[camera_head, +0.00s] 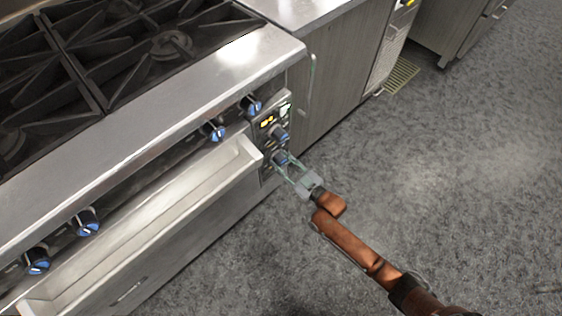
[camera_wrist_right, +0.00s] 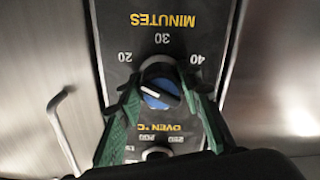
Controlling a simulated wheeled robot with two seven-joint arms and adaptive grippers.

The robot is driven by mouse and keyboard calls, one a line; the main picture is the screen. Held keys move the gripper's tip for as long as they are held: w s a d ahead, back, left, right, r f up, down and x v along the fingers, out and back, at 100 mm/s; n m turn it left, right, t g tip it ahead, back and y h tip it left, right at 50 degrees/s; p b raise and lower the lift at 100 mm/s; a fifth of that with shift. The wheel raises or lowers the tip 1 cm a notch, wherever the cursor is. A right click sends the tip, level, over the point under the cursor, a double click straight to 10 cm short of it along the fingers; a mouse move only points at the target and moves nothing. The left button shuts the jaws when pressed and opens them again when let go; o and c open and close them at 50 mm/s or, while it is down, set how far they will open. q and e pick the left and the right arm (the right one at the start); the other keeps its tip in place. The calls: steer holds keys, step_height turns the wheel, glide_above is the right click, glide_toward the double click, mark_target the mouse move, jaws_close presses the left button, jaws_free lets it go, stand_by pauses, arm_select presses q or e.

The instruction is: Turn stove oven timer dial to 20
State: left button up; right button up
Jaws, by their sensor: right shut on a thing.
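The oven timer dial (camera_head: 280,157) is the lower knob on the control panel at the right end of the stove front. In the right wrist view, the dial (camera_wrist_right: 160,93) has a blue face with a slanted white line. The panel lettering is upside down there: MINUTES, with 20 at left, 30 above and 40 at right. I cannot tell which end of the line is the pointer. My right gripper (camera_head: 284,164) is shut on the dial, with a green finger on each side. My left gripper is not in view.
Another knob (camera_head: 280,133) sits just above the timer dial, beside a small lit display (camera_head: 268,121). A long metal oven handle (camera_head: 200,184) runs along the front to the left. Several blue-faced burner knobs line the stove. The grey floor (camera_head: 440,190) is open at right.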

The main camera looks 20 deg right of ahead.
steer(key=shift+f, duration=0.1)
steer(key=o, duration=1.2)
steer(key=shift+c, duration=0.2)
steer(key=shift+s, duration=0.15)
steer(key=v, duration=1.1)
steer(key=shift+s+d, duration=0.15)
steer(key=shift+s, duration=0.25)
